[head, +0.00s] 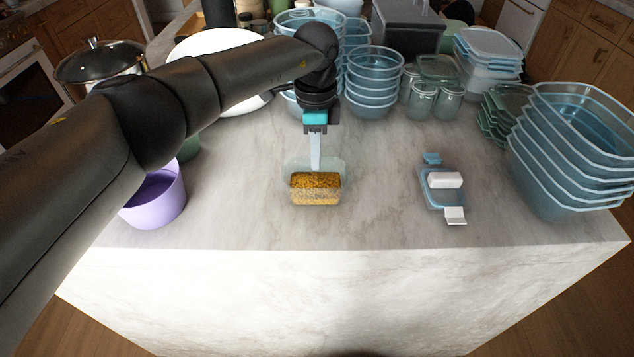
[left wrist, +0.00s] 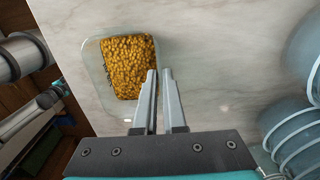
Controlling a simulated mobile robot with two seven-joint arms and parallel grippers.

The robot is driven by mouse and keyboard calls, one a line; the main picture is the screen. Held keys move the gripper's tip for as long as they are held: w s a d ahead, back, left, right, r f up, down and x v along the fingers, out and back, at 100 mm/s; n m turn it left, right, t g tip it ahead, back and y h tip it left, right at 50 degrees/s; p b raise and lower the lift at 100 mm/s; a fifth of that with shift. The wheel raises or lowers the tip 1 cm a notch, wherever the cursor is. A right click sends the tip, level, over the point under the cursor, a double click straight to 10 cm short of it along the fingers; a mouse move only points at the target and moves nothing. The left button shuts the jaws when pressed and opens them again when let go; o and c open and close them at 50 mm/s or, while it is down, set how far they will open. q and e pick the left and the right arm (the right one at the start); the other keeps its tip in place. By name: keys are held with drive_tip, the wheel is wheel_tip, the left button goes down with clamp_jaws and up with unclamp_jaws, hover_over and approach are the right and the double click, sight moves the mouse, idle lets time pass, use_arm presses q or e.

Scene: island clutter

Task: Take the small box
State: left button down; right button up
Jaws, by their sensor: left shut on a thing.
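A small clear box (head: 316,196) filled with golden-yellow pieces stands on the marble counter, near the middle of its front part. My left gripper (head: 315,165) reaches down to the back side of this box. In the left wrist view the box (left wrist: 124,68) lies just left of the fingertips (left wrist: 158,75). The two fingers are nearly together, shut on the box at its edge; the exact contact is hard to see. Whether the box is lifted off the counter cannot be told. My right gripper is not in view.
A blue tray with a white block (head: 445,180) lies to the right. Stacked blue tubs (head: 572,150) stand at the right edge, round bowls (head: 372,85) and jars (head: 434,100) behind. A purple pot (head: 158,200) stands at left. The counter around the box is clear.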

use_arm(q)
drive_tip(key=shift+r, duration=0.2)
idle(0.4)
drive_tip(key=shift+r+p, duration=1.8)
drive_tip(key=shift+r, duration=0.1)
